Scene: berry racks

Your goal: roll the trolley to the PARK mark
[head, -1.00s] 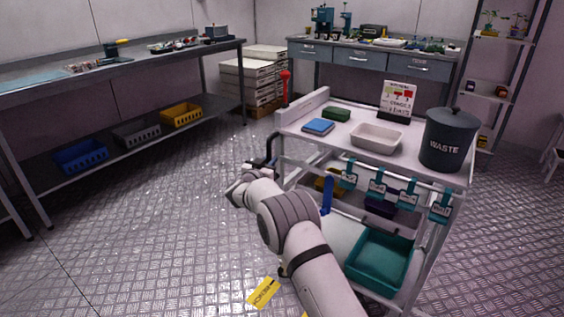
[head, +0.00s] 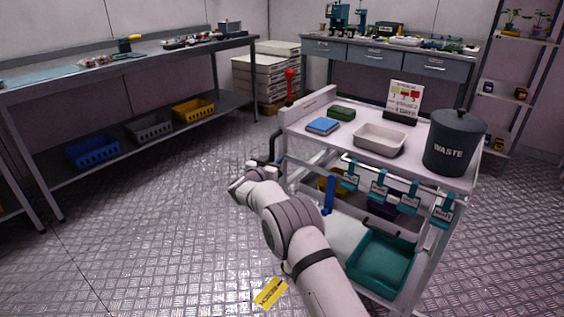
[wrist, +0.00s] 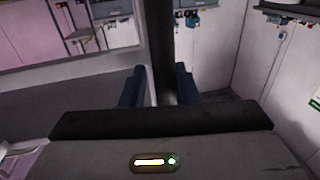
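The trolley (head: 345,131) stands right of centre in the head view, white-topped, with a dark handle (head: 273,148) at its left end. My gripper (head: 236,190) is at this handle end, its fingers mostly hidden by my wrist. In the wrist view, the two blue fingers of my gripper (wrist: 160,72) flank the dark handle bar (wrist: 163,35) closely, and the grip looks shut on it. A yellow floor label (head: 270,292) lies beside my arm; its writing is too small to read. I cannot make out a PARK mark.
The trolley carries a waste bin (head: 455,143), a white tray (head: 379,139), a sign and a teal crate (head: 381,262) below. A long bench (head: 130,64) runs along the left wall. Stacked boxes (head: 266,75) and a drawer bench (head: 375,61) stand behind. The floor at left is open.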

